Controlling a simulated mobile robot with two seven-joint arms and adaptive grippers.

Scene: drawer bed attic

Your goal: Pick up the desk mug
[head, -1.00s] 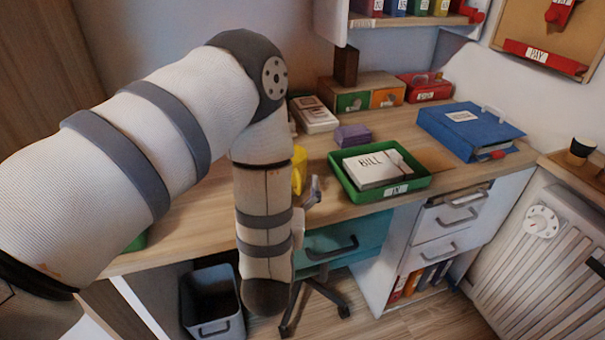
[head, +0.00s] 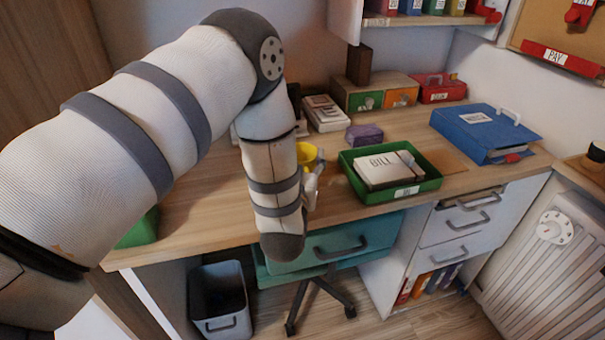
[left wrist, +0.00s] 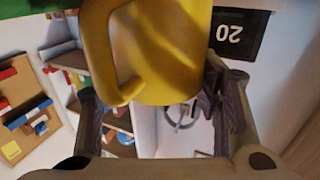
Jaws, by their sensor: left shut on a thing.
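The yellow desk mug (head: 308,153) shows at my left forearm's right side in the head view, partly hidden by the forearm. It fills the upper middle of the left wrist view (left wrist: 170,45), with its curved handle on the left. My left gripper (head: 312,187) is shut on the mug, with a finger on each side of it in the left wrist view (left wrist: 160,105). The mug appears raised over the desk top near its front edge; the gap beneath it is hidden. My right gripper is not in view.
A green tray (head: 428,188) with a BILL stack stands right of the mug. A purple block (head: 365,134), a white box (head: 325,113) and a blue binder (head: 483,130) lie on the desk (head: 215,195).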

